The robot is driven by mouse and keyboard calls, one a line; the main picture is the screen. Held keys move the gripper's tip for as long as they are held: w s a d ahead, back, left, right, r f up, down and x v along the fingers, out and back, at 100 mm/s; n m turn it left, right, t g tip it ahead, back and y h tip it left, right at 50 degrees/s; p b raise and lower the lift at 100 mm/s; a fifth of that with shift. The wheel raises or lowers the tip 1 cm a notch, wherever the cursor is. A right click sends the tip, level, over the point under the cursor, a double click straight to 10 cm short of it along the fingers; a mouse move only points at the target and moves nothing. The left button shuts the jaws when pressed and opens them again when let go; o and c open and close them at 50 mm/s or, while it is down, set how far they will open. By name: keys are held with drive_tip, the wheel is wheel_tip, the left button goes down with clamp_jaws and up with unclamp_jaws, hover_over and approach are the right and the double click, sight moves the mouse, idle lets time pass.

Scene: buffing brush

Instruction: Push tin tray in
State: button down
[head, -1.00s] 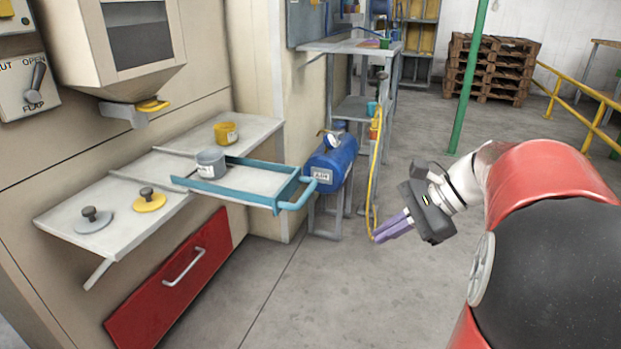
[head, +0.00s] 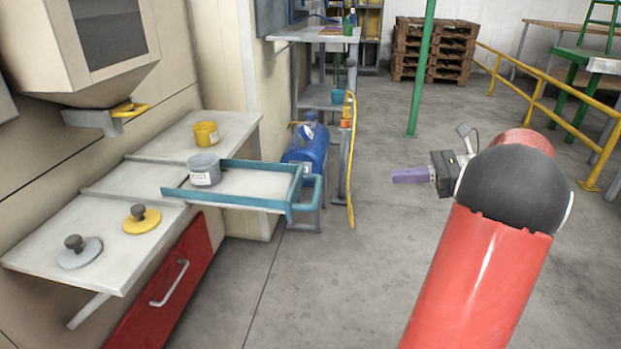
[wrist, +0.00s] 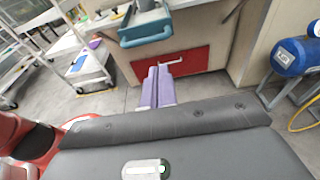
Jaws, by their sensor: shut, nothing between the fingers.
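The tin tray (head: 240,183) is a shallow blue-walled tray with a pale floor and a blue handle (head: 308,198) at its right end. It sticks out past the right edge of the pale shelf. A grey tin (head: 204,170) stands at its left end. In the wrist view the tray's blue handle (wrist: 146,34) shows at the top, ahead of the fingers. My gripper (head: 393,176) has purple fingers, shut and empty. It points left in the head view, in open air well to the right of the handle. The fingers also show pressed together in the wrist view (wrist: 158,70).
A yellow tin (head: 206,134) and two knobbed lids (head: 141,218) (head: 80,252) are on the shelf (head: 140,180). A red drawer (head: 160,290) is below. A blue tank (head: 307,150) stands behind the handle. Floor between gripper and tray is clear.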

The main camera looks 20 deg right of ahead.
sight(242, 176)
drive_tip(key=b+x, duration=0.1)
drive_tip(key=x, duration=1.3)
drive_tip(key=shift+w+a, duration=0.15)
drive_tip(key=shift+a, duration=0.05)
drive_tip(key=shift+w+a, duration=0.25)
drive_tip(key=shift+a, duration=0.2)
drive_tip(key=r+p+x, duration=0.1)
drive_tip(key=x, duration=0.5)
drive_tip(key=r+p+x, duration=0.1)
drive_tip(key=p+x, duration=0.1)
drive_tip(key=x, duration=0.4)
drive_tip(key=r+p+x, duration=0.1)
drive_tip(key=r+x, duration=0.1)
drive_tip(key=x, duration=0.5)
drive_tip(key=shift+w+a+f, duration=0.1)
drive_tip(key=shift+a, duration=0.35)
drive_tip(key=shift+w+a, duration=0.15)
drive_tip(key=shift+a, duration=0.2)
drive_tip(key=shift+r, duration=0.2)
